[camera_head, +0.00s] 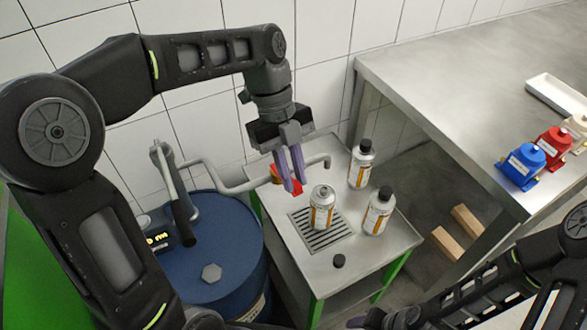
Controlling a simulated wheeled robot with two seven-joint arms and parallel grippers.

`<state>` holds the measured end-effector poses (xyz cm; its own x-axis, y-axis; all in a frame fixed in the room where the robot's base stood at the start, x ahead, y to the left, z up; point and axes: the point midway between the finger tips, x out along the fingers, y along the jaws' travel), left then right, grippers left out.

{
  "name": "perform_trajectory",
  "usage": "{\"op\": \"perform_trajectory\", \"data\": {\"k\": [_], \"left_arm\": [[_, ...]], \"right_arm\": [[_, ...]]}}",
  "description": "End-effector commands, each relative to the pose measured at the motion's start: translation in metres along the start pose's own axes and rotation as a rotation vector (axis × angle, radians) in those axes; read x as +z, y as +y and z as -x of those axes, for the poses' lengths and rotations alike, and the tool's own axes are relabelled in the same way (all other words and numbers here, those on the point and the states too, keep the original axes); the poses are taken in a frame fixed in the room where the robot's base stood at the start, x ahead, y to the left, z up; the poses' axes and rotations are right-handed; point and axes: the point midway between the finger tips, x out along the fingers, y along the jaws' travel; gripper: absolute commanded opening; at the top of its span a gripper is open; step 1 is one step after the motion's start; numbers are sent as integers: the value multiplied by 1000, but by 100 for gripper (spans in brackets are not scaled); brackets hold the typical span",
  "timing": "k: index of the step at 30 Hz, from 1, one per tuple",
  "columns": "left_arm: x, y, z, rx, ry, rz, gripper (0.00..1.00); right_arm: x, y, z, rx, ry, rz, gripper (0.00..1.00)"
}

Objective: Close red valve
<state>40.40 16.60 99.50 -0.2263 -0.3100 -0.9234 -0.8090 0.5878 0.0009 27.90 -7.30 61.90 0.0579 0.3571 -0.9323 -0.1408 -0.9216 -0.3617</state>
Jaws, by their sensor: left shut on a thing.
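The red valve (276,176) sits on the grey pipe (233,187) that runs from the blue drum to a spout above the small metal table. My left gripper (293,184) points down at the valve, its purple fingers shut on it. The fingers hide part of the red handle, and its exact angle is hard to tell. My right gripper (362,321) is at the bottom edge, mostly out of view; its finger state cannot be told.
An open can (322,208) stands on the drain grate (318,232), with two black-capped bottles (378,211) (361,164) beside it. A loose black cap (339,261) lies in front. The blue drum (212,245) stands left. A steel bench (450,80) at right holds blue and red pumps (522,165).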

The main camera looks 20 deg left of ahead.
Motion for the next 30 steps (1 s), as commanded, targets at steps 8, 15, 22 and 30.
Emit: {"op": "perform_trajectory", "data": {"k": [8, 15, 22, 30], "left_arm": [[1, 3, 1, 36, -1, -89, 0], [1, 4, 1, 42, -2, -104, 0], [1, 4, 0, 42, -2, -103, 17], [1, 4, 0, 41, -1, -102, 38]], "right_arm": [[0, -2, 5, 0, 0, 0, 52], [0, -2, 6, 0, 0, 0, 52], [0, -2, 5, 0, -1, 0, 52], [0, -2, 5, 0, -1, 0, 52]]}}
